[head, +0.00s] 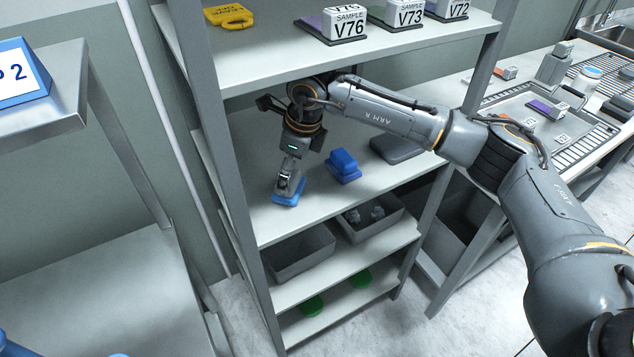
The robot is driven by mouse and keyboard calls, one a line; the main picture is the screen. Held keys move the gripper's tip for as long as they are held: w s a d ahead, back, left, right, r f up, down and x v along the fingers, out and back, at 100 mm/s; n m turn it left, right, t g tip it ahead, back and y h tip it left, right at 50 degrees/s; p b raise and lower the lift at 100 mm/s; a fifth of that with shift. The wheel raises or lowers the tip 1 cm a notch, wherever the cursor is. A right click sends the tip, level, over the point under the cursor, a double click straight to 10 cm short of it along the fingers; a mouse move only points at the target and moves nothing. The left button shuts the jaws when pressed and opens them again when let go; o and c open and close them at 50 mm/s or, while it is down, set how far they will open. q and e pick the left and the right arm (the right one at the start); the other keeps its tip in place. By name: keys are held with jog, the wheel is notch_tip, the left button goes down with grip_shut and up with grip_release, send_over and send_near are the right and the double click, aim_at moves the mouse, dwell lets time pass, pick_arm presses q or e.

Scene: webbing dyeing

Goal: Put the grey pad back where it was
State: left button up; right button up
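A flat dark grey pad-like block (398,148) lies on the middle shelf at the right, partly behind my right forearm. My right gripper (287,183) points down at the left front of the same shelf. Its fingers are at a small piece with a blue base (290,197); whatever is on top of that base is largely hidden by the fingers. I cannot tell whether they are closed on it, or whether its upper part is grey. A blue block on a blue base (343,166) stands to the right of the gripper, apart from it. My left gripper is out of view.
The shelf above holds a yellow case (229,16) and sample blocks including V76 (345,24). The shelf below holds grey bins (300,256). Rack posts (236,165) frame the opening. A bench with a tray (530,105) stands at right.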

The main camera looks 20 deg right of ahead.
jog(key=s+d+b, duration=0.3)
jog(key=s+d, duration=0.4)
jog(key=s, duration=0.2)
jog(key=shift+s+d, duration=0.15)
jog(key=shift+d, duration=0.15)
jog(key=shift+f, duration=0.1)
